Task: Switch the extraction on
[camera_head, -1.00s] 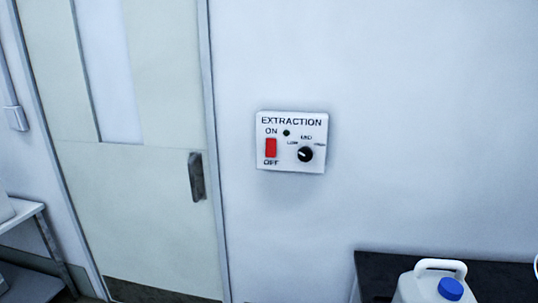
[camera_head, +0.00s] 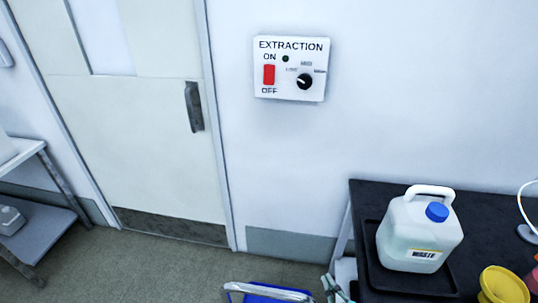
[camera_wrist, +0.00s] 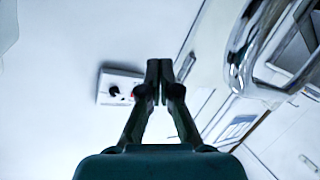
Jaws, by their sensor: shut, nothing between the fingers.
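The extraction panel (camera_head: 290,93) is a white box on the wall, right of the door. It has a red rocker switch (camera_head: 269,75) between the words ON and OFF, a small dark indicator (camera_head: 285,58) and a black knob (camera_head: 304,82) marked with speed settings. In the wrist view the panel (camera_wrist: 106,83) shows behind and left of my gripper (camera_wrist: 158,66), with its knob (camera_wrist: 114,91) visible. My gripper is shut and empty, apart from the panel. It is not clearly seen in the head view.
A pale door with a dark handle (camera_head: 194,106) is left of the panel. A dark bench (camera_head: 365,195) at right bears a waste jug (camera_head: 412,235) on a black tray and a yellow container (camera_head: 504,287). A metal shelf (camera_head: 45,240) stands at left. Floor before the door is clear.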

